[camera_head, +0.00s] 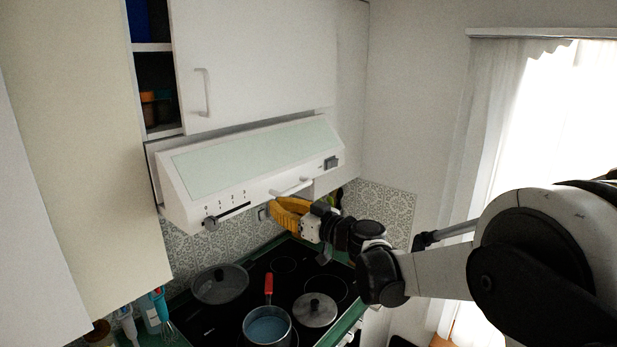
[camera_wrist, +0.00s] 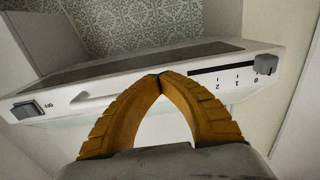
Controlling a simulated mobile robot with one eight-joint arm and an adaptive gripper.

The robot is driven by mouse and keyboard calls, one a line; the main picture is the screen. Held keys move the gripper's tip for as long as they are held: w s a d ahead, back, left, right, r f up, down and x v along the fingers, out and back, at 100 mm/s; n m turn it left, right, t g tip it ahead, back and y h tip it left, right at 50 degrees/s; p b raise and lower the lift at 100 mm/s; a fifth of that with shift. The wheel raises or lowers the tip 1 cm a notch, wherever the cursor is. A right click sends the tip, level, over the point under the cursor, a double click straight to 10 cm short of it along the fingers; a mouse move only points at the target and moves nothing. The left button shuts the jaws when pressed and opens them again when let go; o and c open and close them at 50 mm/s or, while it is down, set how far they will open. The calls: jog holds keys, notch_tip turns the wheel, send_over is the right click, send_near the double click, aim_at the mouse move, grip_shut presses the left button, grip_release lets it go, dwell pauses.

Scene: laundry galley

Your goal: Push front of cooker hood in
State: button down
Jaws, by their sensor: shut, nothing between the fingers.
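The white cooker hood (camera_head: 250,160) hangs under the wall cabinet, its sloping front with a pale green panel jutting out from the wall. Its lower front strip has a slider, a knob, a switch and a pale handle (camera_head: 291,187). My gripper (camera_head: 276,208) has yellow fingers and is just below and in front of that strip, near the handle. In the wrist view the hood front (camera_wrist: 170,88) appears upside down, with the knob at the right and the switch at the left. My fingertips (camera_wrist: 160,77) meet in front of it; I cannot tell whether they touch it.
Below is a black hob with a blue-filled pot (camera_head: 268,326), a lidded pan (camera_head: 315,310) and a dark pan (camera_head: 219,284). A white cabinet (camera_head: 255,60) is above the hood. Bottles and a whisk stand at lower left. A curtained window is at right.

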jog(key=shift+w+a, duration=0.1)
jog(key=shift+w, duration=0.05)
jog(key=shift+x, duration=1.35)
jog(key=shift+s+d+b, duration=0.3)
jog(key=shift+d, duration=0.25)
send_near(264, 199)
jog(key=shift+s+d+f+b, duration=0.1)
jog(key=shift+s+d+b, duration=0.1)
jog(key=shift+d+b, duration=0.15)
jog(key=shift+f, duration=0.1)
